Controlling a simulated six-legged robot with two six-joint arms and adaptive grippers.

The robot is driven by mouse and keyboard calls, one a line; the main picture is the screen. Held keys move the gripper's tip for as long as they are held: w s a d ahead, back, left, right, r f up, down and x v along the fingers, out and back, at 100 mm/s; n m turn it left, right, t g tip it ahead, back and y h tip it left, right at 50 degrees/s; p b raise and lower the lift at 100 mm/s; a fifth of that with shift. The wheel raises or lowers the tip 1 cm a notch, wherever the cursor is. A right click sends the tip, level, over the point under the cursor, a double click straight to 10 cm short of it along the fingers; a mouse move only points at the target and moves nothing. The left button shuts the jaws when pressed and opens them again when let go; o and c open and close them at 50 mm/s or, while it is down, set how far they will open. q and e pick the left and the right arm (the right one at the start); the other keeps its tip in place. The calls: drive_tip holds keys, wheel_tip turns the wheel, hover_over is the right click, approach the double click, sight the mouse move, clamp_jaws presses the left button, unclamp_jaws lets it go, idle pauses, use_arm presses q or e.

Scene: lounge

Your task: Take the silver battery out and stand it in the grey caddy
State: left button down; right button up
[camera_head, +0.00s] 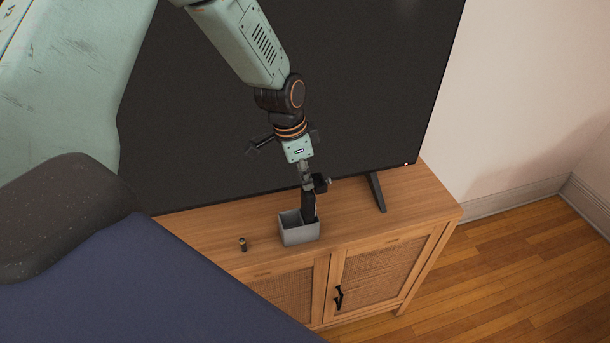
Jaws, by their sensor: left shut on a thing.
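The grey caddy (299,236) is a small open box with a divider, standing on the wooden cabinet near its front edge. My left gripper (309,214) points down into the right part of the caddy. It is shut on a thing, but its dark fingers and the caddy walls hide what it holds. A small dark cylinder with a lighter band, like a battery (242,244), stands upright on the cabinet left of the caddy, apart from it. I cannot make out a silver battery. My right gripper is not in view.
A large dark television (370,80) stands close behind the caddy, and its foot (376,192) rests to the right. The wooden cabinet top (420,195) is bare at the right end. Wooden floor (520,265) lies beyond the cabinet.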

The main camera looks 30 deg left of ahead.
use_arm(q)
drive_tip(key=shift+d+r+p, duration=0.25)
drive_tip(key=shift+r+p, duration=0.3)
drive_tip(key=shift+r, duration=0.25)
drive_tip(key=shift+a+r+p, duration=0.25)
drive_tip(key=shift+r+p, duration=0.2)
drive_tip(key=shift+p, duration=0.05)
drive_tip(key=shift+d+r+p, duration=0.2)
drive_tip(key=shift+r+p, duration=0.3)
drive_tip(key=shift+r, duration=0.15)
drive_tip(key=shift+a+r+p, duration=0.15)
drive_tip(key=shift+r+p, duration=0.35)
drive_tip(key=shift+p, duration=0.05)
drive_tip(key=shift+s+r+p, duration=0.1)
drive_tip(key=shift+r+p, duration=0.4)
drive_tip(key=shift+r, duration=0.15)
drive_tip(key=shift+r+p, duration=0.3)
drive_tip(key=shift+p, duration=0.05)
